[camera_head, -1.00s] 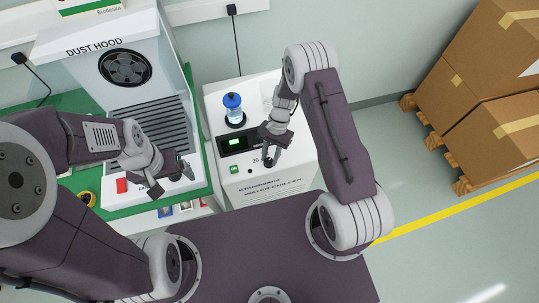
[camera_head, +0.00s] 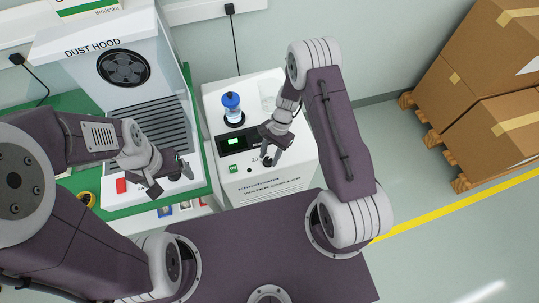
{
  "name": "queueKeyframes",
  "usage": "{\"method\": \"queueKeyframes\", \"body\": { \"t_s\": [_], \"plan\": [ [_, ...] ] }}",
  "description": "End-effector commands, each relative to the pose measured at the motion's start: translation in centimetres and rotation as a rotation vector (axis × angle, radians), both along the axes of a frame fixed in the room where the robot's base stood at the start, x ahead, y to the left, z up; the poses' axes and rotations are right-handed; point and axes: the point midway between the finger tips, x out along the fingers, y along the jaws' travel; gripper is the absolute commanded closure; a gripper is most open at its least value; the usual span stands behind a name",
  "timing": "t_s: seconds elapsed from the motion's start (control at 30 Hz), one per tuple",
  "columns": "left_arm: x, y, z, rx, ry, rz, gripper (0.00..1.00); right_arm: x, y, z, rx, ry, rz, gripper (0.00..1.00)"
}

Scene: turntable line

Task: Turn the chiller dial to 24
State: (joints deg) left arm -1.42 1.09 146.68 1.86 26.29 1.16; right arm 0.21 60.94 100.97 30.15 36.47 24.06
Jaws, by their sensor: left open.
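The water chiller (camera_head: 297,176) is a white box with a small lit green display (camera_head: 233,141) and a blue-topped clear vessel on top. Its small dark dial (camera_head: 267,161) sits on the front edge of the top, right of the printed "20". My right gripper (camera_head: 272,156) points down at the dial, with its fingers close about it. The fingers partly cover the dial, so its pointer and their grip cannot be made out. My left gripper (camera_head: 173,187) is open over the front of the dust hood bench, apart from the chiller.
The dust hood (camera_head: 103,45) stands left of the chiller on a green surface (camera_head: 75,184), with a red switch (camera_head: 121,186) near my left gripper. Cardboard boxes (camera_head: 495,130) on a pallet stand at the far right. The floor between is clear, with a yellow line.

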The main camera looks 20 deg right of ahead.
Motion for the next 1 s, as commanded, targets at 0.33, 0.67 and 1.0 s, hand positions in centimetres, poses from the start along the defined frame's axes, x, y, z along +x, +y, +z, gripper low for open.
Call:
{"method": "queueKeyframes", "body": {
  "t_s": [0.33, 0.67, 1.0],
  "plan": [
    [0.0, 0.0, 0.0, 0.000, 0.000, 0.000, 0.19, 0.1, 0.0, 0.2, 0.000, -0.001, 0.002, 0.49],
    [0.0, 0.0, -0.4, 0.000, 0.000, 0.000, 0.19, 1.7, -2.0, 6.0, 0.000, -0.005, 0.001, 0.49],
    [0.0, 0.0, -0.4, 0.000, 0.000, 0.000, 0.19, 2.2, -2.8, 8.4, 0.000, 0.000, 0.001, 0.49]
  ]
}}
